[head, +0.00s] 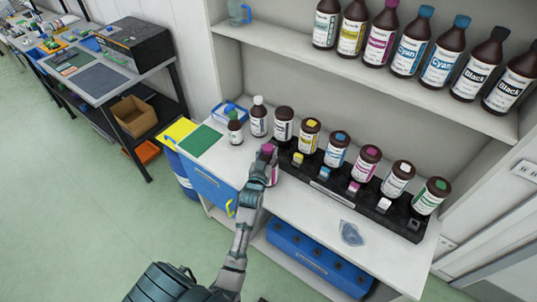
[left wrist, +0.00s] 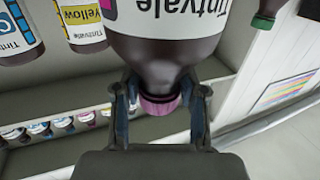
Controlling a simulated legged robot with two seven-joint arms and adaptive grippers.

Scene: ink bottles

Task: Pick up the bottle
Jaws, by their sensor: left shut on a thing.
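My left gripper (head: 266,158) is at the front edge of the white counter, left of the black rack. It is shut on a dark brown bottle with a magenta cap (left wrist: 160,105). In the left wrist view my fingers (left wrist: 162,98) lie on either side of the cap and neck, and the bottle's white "Tintvale" label shows above. In the head view the bottle (head: 273,176) is partly hidden by the gripper. I cannot tell whether its base touches the counter. My right gripper is not in view.
Several ink bottles (head: 366,163) stand along the black rack (head: 322,186). A green-capped bottle (head: 235,128) and a white-capped bottle (head: 258,117) stand left of it. More bottles (head: 411,42) line the upper shelf. A crumpled clear item (head: 351,233) lies on the counter front.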

